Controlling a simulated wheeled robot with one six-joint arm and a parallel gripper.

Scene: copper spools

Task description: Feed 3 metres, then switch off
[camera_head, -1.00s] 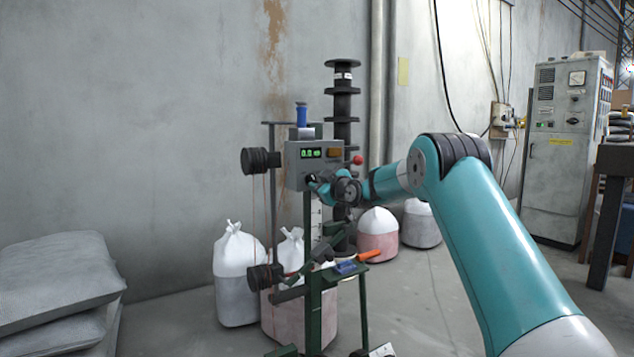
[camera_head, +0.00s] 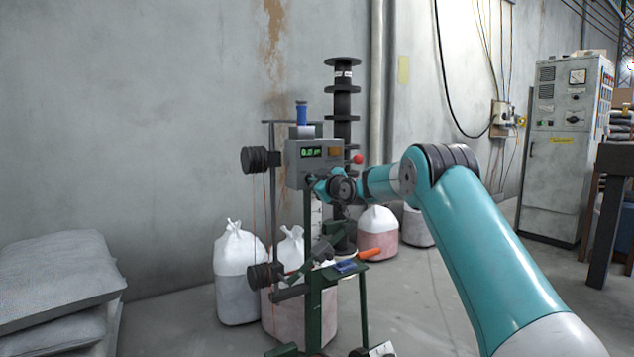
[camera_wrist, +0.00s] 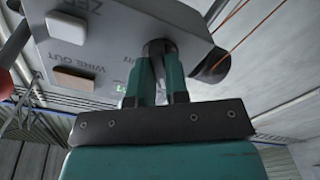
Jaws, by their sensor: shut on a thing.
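A grey control box (camera_head: 312,164) stands on a green stand in the head view. It has a lit green display (camera_head: 312,151), too small to read surely, and an amber button (camera_head: 335,151). My gripper (camera_head: 313,183) is at the box's lower front, partly hidden by my wrist.
A red ball knob (camera_head: 357,159) sticks out right of the box. Dark rollers (camera_head: 255,160) with copper wire are at its left. An orange-handled tool (camera_head: 369,254) lies on the stand's shelf. White-topped sacks (camera_head: 238,255) stand behind; open floor is at right.

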